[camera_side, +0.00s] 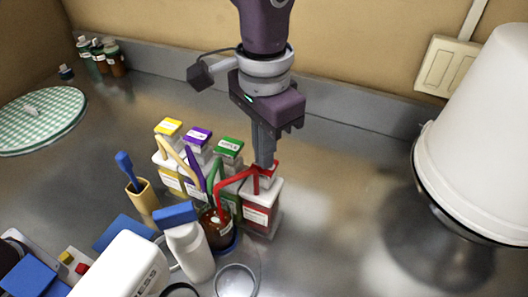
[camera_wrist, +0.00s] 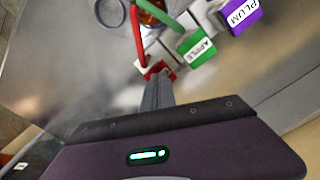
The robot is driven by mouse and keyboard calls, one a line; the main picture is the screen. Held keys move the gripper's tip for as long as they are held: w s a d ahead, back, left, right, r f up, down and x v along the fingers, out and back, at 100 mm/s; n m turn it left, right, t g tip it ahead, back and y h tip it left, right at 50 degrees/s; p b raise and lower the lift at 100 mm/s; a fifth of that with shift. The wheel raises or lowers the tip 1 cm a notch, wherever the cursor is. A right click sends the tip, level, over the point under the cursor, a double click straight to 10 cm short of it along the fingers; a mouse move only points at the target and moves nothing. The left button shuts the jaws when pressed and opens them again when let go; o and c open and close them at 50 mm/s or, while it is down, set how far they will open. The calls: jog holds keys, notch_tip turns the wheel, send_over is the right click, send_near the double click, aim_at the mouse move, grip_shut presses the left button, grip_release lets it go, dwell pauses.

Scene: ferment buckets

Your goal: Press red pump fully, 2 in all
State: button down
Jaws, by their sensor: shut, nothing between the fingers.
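The red pump (camera_side: 235,180) tops a white bottle with a red label (camera_side: 257,213), at the right end of a row of pump bottles. Its long red spout bends left and down over a brown jar (camera_side: 217,233). My gripper (camera_side: 265,164) is shut and empty, pointing down, with its fingertips at the red pump's head; whether they touch is hard to tell. In the wrist view the shut fingers (camera_wrist: 157,82) end at the red pump head (camera_wrist: 158,70), covering part of it. How far the pump is pressed is not clear.
Green (camera_side: 229,147), purple (camera_side: 197,137) and yellow (camera_side: 169,127) pumps stand close to the left. A white squeeze bottle (camera_side: 190,248) is in front. A large white bucket (camera_side: 485,130) stands at right. The counter between bucket and pumps is clear.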

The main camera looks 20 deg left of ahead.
jog(key=shift+r, duration=1.75)
jog(key=shift+f, duration=0.15)
jog(key=shift+f, duration=1.7)
jog(key=shift+r, duration=1.85)
jog(key=shift+r, duration=3)
